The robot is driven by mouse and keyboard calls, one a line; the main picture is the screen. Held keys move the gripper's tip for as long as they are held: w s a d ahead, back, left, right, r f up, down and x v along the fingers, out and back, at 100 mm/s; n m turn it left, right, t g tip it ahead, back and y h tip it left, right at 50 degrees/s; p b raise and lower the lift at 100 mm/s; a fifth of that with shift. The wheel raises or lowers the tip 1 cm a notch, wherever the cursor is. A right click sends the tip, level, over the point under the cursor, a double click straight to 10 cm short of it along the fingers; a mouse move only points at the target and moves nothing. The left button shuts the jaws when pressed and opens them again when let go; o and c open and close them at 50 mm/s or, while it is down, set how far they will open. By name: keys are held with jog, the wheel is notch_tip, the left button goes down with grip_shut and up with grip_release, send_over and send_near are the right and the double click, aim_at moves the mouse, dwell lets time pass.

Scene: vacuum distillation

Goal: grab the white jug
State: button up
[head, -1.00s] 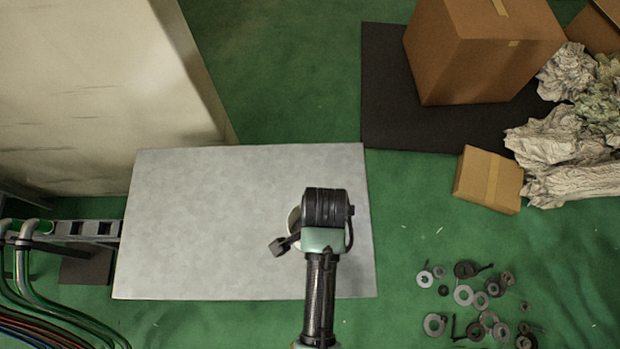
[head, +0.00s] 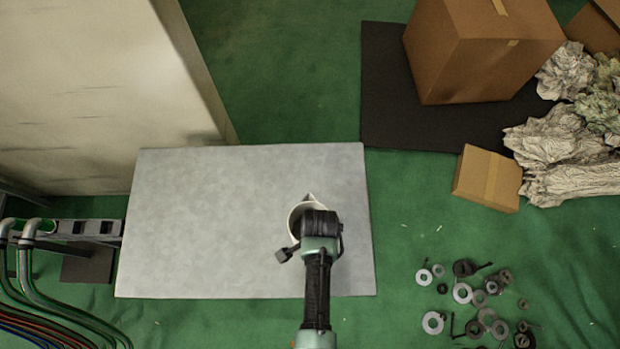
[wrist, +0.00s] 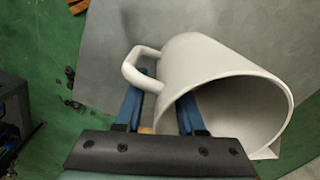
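The white jug (head: 297,217) stands on the grey board, partly hidden under my gripper in the head view. Its pointed spout shows at the top of its rim. In the wrist view the jug (wrist: 215,62) is large, with its open mouth facing the camera and its handle on the left. My gripper (wrist: 163,103) has its two blue fingers apart. The left finger is by the handle, outside the body. The right finger appears within the mouth, with the jug's wall between them. I cannot see clear contact. The fingertips are hidden in the head view.
The grey board (head: 210,225) is otherwise clear. A pale upright panel (head: 90,90) stands behind it at left. Hoses (head: 35,290) lie at lower left. Loose washers and metal parts (head: 462,292) lie on the green floor at right, below cardboard boxes (head: 487,178) and crumpled paper.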

jog(key=shift+f, duration=0.2)
grip_shut()
dwell(1.3)
